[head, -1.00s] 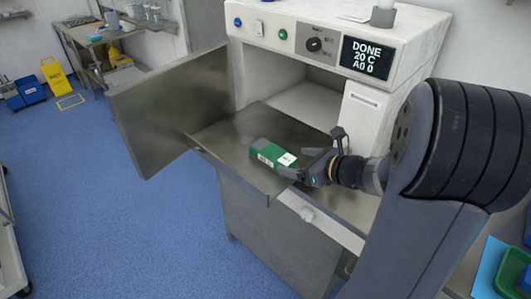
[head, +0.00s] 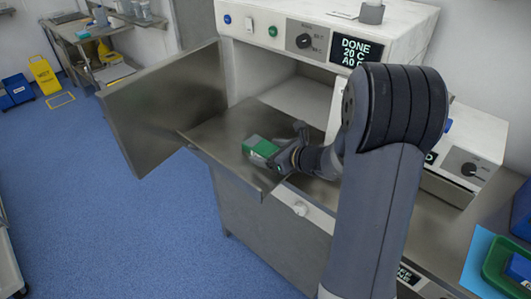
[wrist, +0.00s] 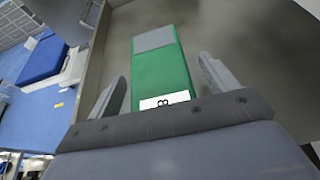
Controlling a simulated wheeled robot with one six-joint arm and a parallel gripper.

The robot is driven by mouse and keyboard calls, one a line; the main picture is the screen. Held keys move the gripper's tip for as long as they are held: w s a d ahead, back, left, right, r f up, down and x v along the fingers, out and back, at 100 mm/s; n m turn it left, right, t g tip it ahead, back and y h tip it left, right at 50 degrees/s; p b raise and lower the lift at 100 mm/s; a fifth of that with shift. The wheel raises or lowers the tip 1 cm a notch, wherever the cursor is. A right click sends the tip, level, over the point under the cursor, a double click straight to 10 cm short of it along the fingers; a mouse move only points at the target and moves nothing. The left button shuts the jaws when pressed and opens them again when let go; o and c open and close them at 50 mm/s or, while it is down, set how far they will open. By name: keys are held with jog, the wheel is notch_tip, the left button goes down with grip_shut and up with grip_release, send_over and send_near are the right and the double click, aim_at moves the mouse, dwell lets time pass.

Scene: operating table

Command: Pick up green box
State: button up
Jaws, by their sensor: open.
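The green box (head: 260,148) lies on the metal tray (head: 213,133) that extends from the open front of the white machine. In the wrist view the green box (wrist: 163,72) has a grey patch at its far end and a white label at its near end. My gripper (head: 283,155) is low over the tray at the near right end of the box. In the wrist view my gripper (wrist: 162,82) is open, with one finger on each side of the box's near part. Gaps show between the fingers and the box.
The machine's open metal door (head: 165,105) stands left of the tray. The machine's display (head: 356,50) reads DONE. A green tray (head: 505,262) lies at the lower right.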

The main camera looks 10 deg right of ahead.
jog(key=shift+c, duration=0.2)
jog(key=c, duration=1.2)
